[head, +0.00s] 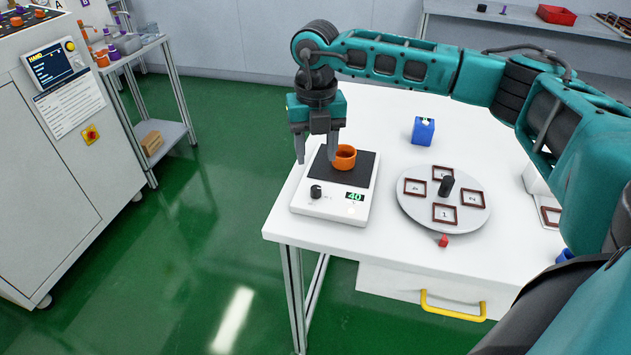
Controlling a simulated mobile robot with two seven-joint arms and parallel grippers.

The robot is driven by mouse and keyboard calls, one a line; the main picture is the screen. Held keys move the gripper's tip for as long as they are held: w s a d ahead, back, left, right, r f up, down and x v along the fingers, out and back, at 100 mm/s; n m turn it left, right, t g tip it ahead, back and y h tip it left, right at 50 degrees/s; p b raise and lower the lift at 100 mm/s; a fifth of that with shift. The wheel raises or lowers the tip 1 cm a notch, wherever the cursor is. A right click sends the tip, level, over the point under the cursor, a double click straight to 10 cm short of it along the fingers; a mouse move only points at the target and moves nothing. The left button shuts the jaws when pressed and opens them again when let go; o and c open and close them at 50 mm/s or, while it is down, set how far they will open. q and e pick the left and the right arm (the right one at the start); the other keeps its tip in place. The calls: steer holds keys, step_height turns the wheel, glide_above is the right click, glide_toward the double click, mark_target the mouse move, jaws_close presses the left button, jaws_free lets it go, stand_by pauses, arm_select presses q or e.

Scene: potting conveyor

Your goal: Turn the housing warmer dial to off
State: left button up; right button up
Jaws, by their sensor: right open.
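The housing warmer (330,212) is a white box near the left front corner of the white table. It has a dark top plate, a black dial (316,191) at its front left and a green display reading 40. An orange ring-shaped housing (344,157) stands on the dark plate. My right gripper (316,162) is open and points down over the back left part of the warmer, behind the dial. One finger is close to the orange housing; I cannot tell whether they touch. The dial is in plain view. My left gripper is not in view.
A round grey turntable (410,208) with framed labels and a black knob stands right of the warmer. A red piece (443,240) lies at its front edge. A blue block (423,130) stands behind it. A drawer with a yellow handle (452,306) is under the table.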

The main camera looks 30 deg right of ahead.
mark_target(316, 187)
step_height(316, 187, down, 9)
steer(key=shift+r, duration=0.1)
stand_by(0.3)
jaws_close()
